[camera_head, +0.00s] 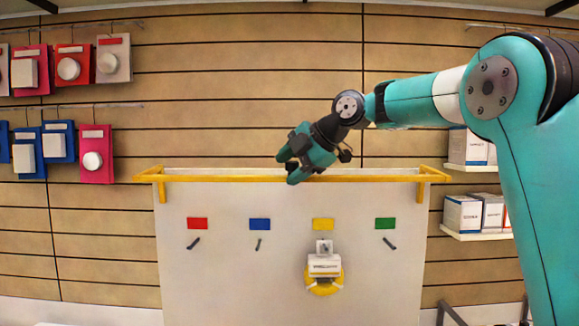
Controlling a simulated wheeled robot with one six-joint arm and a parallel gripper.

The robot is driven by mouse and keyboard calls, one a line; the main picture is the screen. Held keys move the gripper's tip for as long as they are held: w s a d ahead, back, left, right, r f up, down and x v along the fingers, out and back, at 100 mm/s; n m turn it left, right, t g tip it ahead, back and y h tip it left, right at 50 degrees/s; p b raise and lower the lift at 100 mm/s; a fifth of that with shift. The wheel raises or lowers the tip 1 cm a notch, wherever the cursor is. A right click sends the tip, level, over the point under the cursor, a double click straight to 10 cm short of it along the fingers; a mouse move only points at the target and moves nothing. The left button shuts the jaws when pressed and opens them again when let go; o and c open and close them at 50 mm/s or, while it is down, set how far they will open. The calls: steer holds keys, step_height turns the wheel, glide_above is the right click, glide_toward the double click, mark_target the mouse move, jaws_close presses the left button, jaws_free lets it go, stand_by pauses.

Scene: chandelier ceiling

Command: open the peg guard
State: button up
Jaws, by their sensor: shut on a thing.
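The peg guard (220,179) is a yellow bar across the upper part of a white board (240,280), with a yellow bracket at each end. It runs level above the pegs. Below, several dark pegs stick out under red, blue, yellow and green labels. A white boxed item with a yellow round part (324,270) hangs under the yellow label (323,224).
Shelves with white boxes (462,213) stand at the right, partly behind my arm. Red, blue and white packages (97,155) hang on rods at the left. The slatted wall is behind the board. The air in front of the board's left half is clear.

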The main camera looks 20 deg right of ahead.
steer(key=o, duration=0.9)
steer(key=shift+w+d+f+h, duration=0.3)
steer(key=shift+d+f, duration=0.05)
steer(key=shift+d, duration=0.2)
steer(key=shift+w+d+f, duration=0.2)
steer(key=shift+w, duration=0.1)
steer(key=shift+a, duration=0.1)
steer(key=shift+r, duration=0.1)
steer(key=shift+s+d+r, duration=0.2)
steer(key=shift+s+r, duration=0.1)
steer(key=shift+r, duration=0.05)
steer(key=p+v, duration=0.1)
steer(key=v, duration=1.5)
steer(key=shift+s+d, duration=0.2)
steer(key=shift+d, duration=0.05)
